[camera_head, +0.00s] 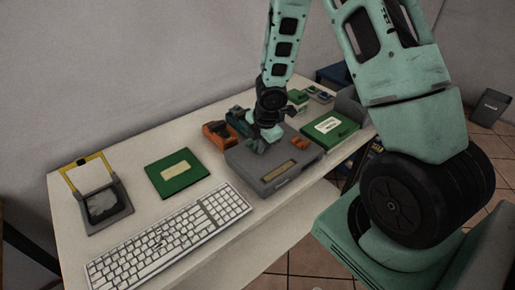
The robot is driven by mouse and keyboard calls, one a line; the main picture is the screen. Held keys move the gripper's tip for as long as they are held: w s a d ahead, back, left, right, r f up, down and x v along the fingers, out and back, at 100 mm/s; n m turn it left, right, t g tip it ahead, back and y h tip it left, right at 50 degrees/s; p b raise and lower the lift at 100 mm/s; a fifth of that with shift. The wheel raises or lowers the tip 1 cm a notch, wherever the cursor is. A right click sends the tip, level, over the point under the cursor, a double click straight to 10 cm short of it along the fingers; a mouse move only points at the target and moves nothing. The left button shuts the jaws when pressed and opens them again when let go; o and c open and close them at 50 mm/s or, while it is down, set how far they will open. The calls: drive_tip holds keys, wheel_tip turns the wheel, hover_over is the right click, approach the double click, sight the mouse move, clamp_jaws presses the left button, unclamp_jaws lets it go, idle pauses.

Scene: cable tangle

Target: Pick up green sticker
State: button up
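No thing stands out clearly as a green sticker. A flat green item with a cream label (176,173) lies on the table left of centre. A second green item with a white label (329,127) lies to the right of the grey case. A small green piece (297,97) sits further back, behind my arm's end. My gripper (257,147) points down over the grey case (273,168), near its top. The fingertips are small and dark here, so I cannot tell whether they are open, shut or touching anything.
A white keyboard (170,242) lies along the front edge. A grey and yellow framed item (100,197) is at the left. An orange device (219,134) and a teal one (238,116) sit beside the case. A small orange piece (300,143) rests on the case's right side.

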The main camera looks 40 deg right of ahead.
drive_tip(key=shift+r, duration=0.1)
clamp_jaws()
wheel_tip(320, 180, up, 14)
drive_tip(key=w+p, duration=0.2)
drive_tip(key=p, duration=1)
drive_tip(key=shift+a, duration=0.1)
